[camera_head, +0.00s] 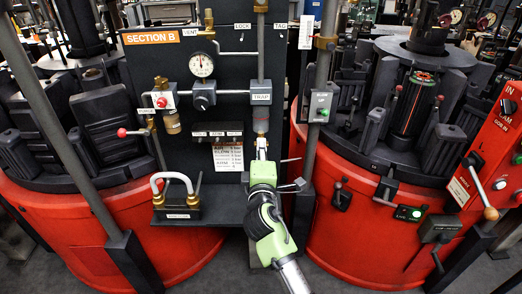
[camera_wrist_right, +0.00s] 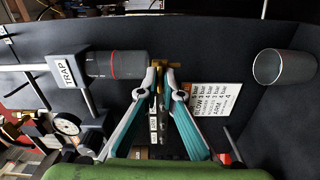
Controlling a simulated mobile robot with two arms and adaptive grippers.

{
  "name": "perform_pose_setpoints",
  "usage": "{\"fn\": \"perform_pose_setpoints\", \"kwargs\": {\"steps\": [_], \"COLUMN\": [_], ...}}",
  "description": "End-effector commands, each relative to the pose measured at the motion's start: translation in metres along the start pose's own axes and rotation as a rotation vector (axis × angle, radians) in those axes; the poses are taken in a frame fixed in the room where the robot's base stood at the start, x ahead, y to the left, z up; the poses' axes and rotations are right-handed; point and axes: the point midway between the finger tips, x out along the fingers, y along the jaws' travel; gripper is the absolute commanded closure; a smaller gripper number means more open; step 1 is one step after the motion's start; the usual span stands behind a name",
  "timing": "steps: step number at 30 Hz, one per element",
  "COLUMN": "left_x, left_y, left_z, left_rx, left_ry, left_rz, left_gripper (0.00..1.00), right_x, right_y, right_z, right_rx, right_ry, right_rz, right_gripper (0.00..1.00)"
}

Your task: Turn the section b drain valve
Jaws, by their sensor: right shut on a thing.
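The Section B panel (camera_head: 225,75) stands in the middle of the head view under an orange "SECTION B" sign (camera_head: 152,37). A block labelled TRAP (camera_head: 261,92) sits on its pipework, and it also shows in the wrist view (camera_wrist_right: 70,72). Below it hangs a grey cylinder with a red ring (camera_wrist_right: 116,65). The brass drain valve (camera_wrist_right: 173,72) is at that cylinder's end. My right gripper (camera_head: 261,150) reaches up to it. In the wrist view its fingertips (camera_wrist_right: 159,72) are shut on the brass valve, partly hiding it. My left gripper is not in view.
A pressure gauge (camera_head: 201,65) and a white looped hose (camera_head: 172,180) are left of the gripper. An open metal cup (camera_wrist_right: 270,67) lies in line with the valve. Red-based moulding machines (camera_head: 90,235) flank the panel. A grey post (camera_head: 318,110) stands close on the right.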

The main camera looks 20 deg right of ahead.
Motion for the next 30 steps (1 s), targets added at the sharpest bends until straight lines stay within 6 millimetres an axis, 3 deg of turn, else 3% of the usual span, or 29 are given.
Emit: {"fn": "perform_pose_setpoints", "kwargs": {"steps": [14,16,17,26,30], "left_x": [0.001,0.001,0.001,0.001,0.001], "left_y": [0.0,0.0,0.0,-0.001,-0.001], "left_z": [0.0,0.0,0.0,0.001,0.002], "left_rx": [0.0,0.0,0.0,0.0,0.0], "left_ry": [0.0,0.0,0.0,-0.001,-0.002], "left_rz": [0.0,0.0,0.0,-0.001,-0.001], "left_gripper": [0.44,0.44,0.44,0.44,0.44], "right_x": [0.0,0.0,0.0,0.0,-0.011], "right_y": [-0.001,0.0,0.0,0.0,-0.001], "right_z": [0.001,0.001,0.001,0.0,0.0], "right_rx": [0.017,0.016,0.016,0.014,0.015], "right_ry": [-0.001,-0.001,-0.001,-0.001,0.0], "right_rz": [-0.002,-0.002,-0.002,-0.001,-0.002], "right_gripper": [1.0,0.8,0.78,0.78,0.78]}}
